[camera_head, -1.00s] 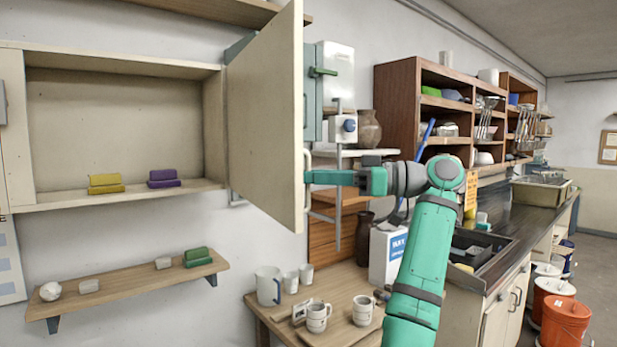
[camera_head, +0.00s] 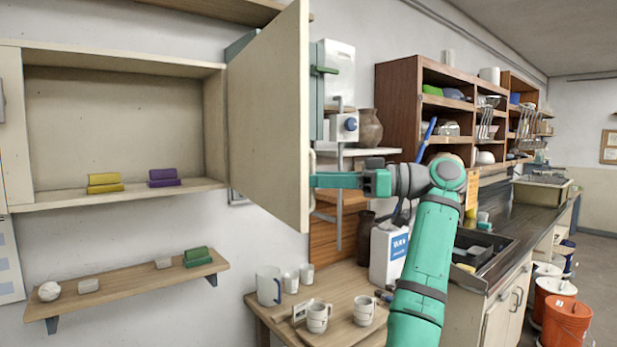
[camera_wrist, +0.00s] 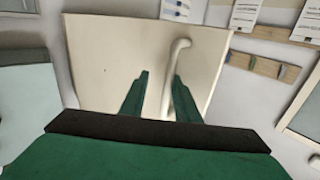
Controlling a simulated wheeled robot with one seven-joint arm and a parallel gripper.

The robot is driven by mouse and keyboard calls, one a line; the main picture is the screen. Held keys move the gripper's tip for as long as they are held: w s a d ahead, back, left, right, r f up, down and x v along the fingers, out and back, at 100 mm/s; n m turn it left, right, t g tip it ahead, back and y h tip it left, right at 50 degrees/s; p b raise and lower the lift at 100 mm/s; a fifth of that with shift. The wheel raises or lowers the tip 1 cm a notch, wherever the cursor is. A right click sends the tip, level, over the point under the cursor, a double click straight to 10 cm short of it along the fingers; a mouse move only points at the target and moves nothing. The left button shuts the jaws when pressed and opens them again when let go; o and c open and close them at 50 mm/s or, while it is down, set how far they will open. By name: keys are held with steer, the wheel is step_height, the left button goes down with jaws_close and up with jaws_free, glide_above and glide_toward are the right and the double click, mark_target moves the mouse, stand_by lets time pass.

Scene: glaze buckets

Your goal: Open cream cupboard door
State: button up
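The cream cupboard door (camera_head: 268,115) stands swung wide out from the cupboard (camera_head: 120,120), whose inside is in full view. Its pale bar handle (camera_head: 312,178) is on the outer face near the free edge. It also shows in the wrist view (camera_wrist: 174,65). My gripper (camera_head: 318,180) is at the handle, coming from the right. In the wrist view my gripper's green fingers (camera_wrist: 160,80) are apart, with the handle between them. The handle lies close to the right finger, with a gap to the left one. Whether the right finger touches it is unclear.
Yellow blocks (camera_head: 105,184) and purple blocks (camera_head: 164,178) sit inside the cupboard. A small wall shelf (camera_head: 130,285) is below. Mugs stand on a wooden table (camera_head: 270,318) under my arm. A white wall unit (camera_head: 338,75) is behind the door.

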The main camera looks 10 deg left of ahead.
steer(key=shift+s+d+r, duration=0.1)
steer(key=shift+d+r, duration=0.05)
steer(key=shift+r, duration=0.1)
steer(key=d, duration=1)
steer(key=shift+d, duration=0.4)
